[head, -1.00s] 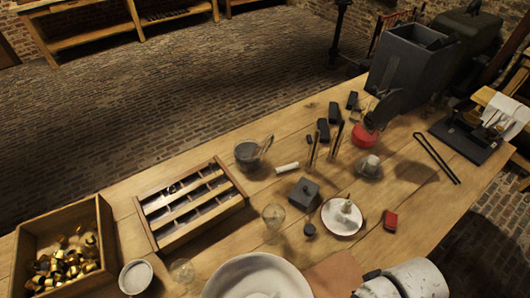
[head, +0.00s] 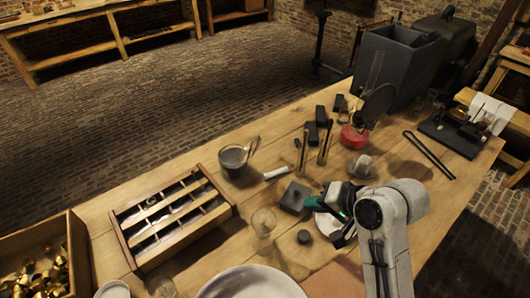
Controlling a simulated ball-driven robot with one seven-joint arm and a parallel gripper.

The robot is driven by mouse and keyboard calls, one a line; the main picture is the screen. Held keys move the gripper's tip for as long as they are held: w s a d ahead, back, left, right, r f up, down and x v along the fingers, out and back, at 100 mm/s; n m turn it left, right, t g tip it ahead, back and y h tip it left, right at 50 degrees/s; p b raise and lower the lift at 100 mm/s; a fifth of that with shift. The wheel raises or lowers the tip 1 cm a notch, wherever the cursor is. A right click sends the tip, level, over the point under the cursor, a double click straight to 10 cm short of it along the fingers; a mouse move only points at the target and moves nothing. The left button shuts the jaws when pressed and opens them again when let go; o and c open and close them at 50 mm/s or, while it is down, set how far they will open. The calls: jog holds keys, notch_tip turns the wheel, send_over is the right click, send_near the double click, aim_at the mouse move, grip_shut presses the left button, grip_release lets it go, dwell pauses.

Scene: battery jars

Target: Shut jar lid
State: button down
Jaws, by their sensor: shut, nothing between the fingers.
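A low red round jar (head: 352,137) stands towards the far right of the table. A dark round lid (head: 377,104) rises steeply over its right side and looks open; I cannot make out a hinge. My gripper (head: 317,203) is low over the front middle of the table, well in front of the red jar and apart from it. Its jaws are shut and empty, though the fingertips are hard to make out. It covers most of a white dish (head: 325,226). A dark square box with a knob (head: 295,196) is just left of my gripper.
Black blocks (head: 320,115) and thin upright sticks (head: 325,143) stand left of the red jar. A pale cup (head: 361,167) is in front of it. A tall grey bin (head: 392,68) is behind. A glass (head: 264,221) and dark disc (head: 305,237) are near my gripper.

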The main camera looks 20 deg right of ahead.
jog(key=w+d+r+m+t+y+b, duration=0.2)
jog(key=w+r+m+t, duration=0.1)
jog(key=w+r, duration=0.55)
send_near(251, 148)
jog(key=w, duration=0.1)
jog(key=shift+w+a+f, duration=0.1)
jog(key=shift+w+a, duration=0.1)
jog(key=shift+w, duration=0.45)
jog(key=shift+w+a, duration=0.2)
jog(key=shift+w, duration=0.4)
jog(key=shift+w+a+f, duration=0.1)
jog(key=shift+w+a, duration=0.1)
jog(key=shift+w, duration=0.45)
jog(key=shift+r+p, duration=0.2)
jog(key=shift+p, duration=0.35)
jog(key=shift+w+a+r+p, duration=0.1)
jog(key=shift+w+a+p, duration=0.15)
jog(key=shift+p, duration=0.4)
